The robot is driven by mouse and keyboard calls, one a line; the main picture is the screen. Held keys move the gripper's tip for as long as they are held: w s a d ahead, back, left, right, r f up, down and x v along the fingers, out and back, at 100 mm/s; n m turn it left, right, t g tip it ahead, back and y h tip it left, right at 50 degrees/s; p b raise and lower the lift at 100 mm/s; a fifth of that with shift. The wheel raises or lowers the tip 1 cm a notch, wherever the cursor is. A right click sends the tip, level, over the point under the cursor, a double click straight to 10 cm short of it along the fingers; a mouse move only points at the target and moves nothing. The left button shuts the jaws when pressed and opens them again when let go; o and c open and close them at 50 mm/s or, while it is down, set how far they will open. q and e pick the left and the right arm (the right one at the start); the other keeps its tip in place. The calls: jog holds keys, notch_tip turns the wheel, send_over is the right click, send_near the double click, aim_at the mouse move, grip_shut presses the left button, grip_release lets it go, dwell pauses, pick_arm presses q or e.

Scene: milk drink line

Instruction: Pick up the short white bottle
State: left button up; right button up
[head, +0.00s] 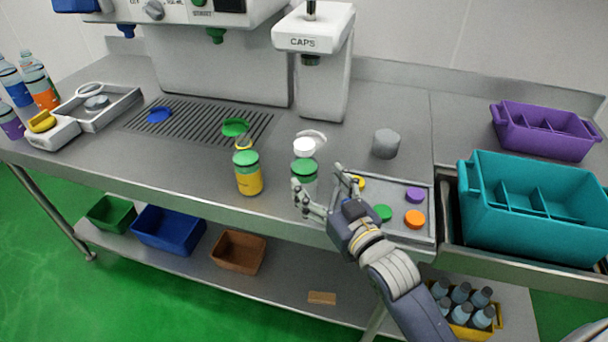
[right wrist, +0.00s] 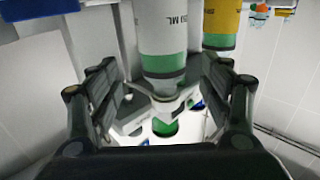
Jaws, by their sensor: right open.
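The short white bottle (head: 309,187) stands upright near the front edge of the counter, with a green top. It also shows in the right wrist view (right wrist: 162,30), upside down, with black "ML" lettering and a green band. My right gripper (head: 319,186) is open at this bottle, and its fingers hide part of the body. In the right wrist view the bottle is centred between the two open fingers (right wrist: 165,85). I cannot tell whether a finger touches it. My left gripper is not in view.
A yellow bottle (head: 249,181) with a green top stands just left. A white round piece (head: 304,147) is behind the white bottle. A tray (head: 402,229) with coloured caps lies under my right arm. A grey cylinder (head: 386,144) and teal crate (head: 540,238) are to the right.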

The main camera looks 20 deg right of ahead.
aim_at(304, 166)
jog(key=shift+w+a, duration=0.1)
jog(key=shift+w, duration=0.3)
jog(key=w, duration=0.3)
jog(key=w+a+p, duration=0.1)
jog(key=shift+w+a+r, duration=0.1)
jog(key=shift+w+r, duration=0.05)
jog(key=shift+r, duration=0.2)
jog(key=shift+w, duration=0.35)
jog(key=shift+w+a, duration=0.1)
jog(key=c, duration=1.4)
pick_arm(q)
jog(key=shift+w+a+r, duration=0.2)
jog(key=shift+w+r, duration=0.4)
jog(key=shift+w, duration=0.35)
pick_arm(e)
jog(key=shift+o, duration=0.2)
